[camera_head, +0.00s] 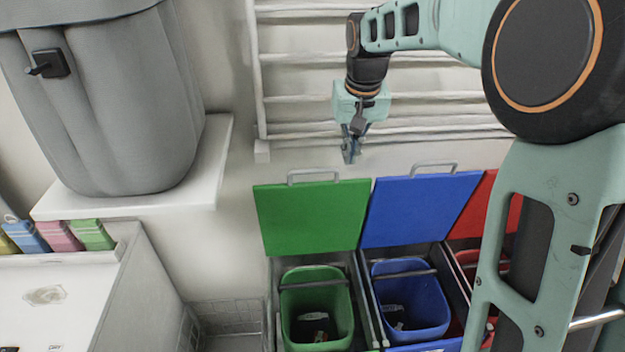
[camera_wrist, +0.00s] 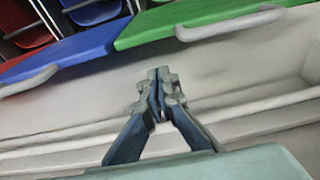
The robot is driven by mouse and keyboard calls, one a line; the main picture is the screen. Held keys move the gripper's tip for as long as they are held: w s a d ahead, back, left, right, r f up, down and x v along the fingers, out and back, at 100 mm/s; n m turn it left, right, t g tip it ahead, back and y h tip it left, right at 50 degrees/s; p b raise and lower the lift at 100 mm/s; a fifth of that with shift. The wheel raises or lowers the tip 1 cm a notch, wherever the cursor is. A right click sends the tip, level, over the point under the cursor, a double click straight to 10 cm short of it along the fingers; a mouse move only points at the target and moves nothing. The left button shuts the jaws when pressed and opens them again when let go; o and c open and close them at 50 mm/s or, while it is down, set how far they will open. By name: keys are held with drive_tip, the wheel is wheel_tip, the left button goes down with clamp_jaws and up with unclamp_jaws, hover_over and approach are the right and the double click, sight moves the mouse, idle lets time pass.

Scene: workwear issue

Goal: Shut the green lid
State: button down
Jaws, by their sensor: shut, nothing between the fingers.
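The green lid (camera_head: 312,217) stands raised behind its green bin (camera_head: 316,312), with a grey handle on its top edge. The bin's inside shows, with small items at the bottom. In the wrist view the green lid (camera_wrist: 195,17) is at the top, its handle (camera_wrist: 230,22) facing my gripper. My gripper (camera_head: 350,158) is shut and empty, behind and above the lid, up and right of its handle in the head view. In the wrist view my gripper's fingertips (camera_wrist: 158,75) are together and apart from the lid.
A raised blue lid (camera_head: 421,208) with its blue bin (camera_head: 410,302) is right of the green one, then a red lid (camera_head: 487,207), partly hidden by my arm. A pale rail rack (camera_head: 300,58) is on the wall behind. A grey fabric container (camera_head: 115,110) stands on a shelf at left.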

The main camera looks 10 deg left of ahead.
wheel_tip(320, 180, down, 5)
drive_tip(key=b, duration=0.3)
idle(0.5)
drive_tip(key=shift+s, duration=0.1)
drive_tip(key=shift+s+d+f+b, duration=0.1)
drive_tip(key=shift+s+d+b, duration=0.15)
drive_tip(key=shift+s+b, duration=0.65)
drive_tip(key=shift+s+d+f+b, duration=0.15)
drive_tip(key=shift+s+d+b, duration=0.1)
drive_tip(key=shift+s, duration=1.2)
drive_tip(key=shift+s+d+f+b, duration=0.1)
drive_tip(key=shift+s+d+b, duration=0.15)
drive_tip(key=shift+s+b, duration=0.65)
wheel_tip(320, 180, up, 10)
drive_tip(key=p, duration=0.8)
drive_tip(key=shift+s+p, duration=0.25)
drive_tip(key=shift+p, duration=0.15)
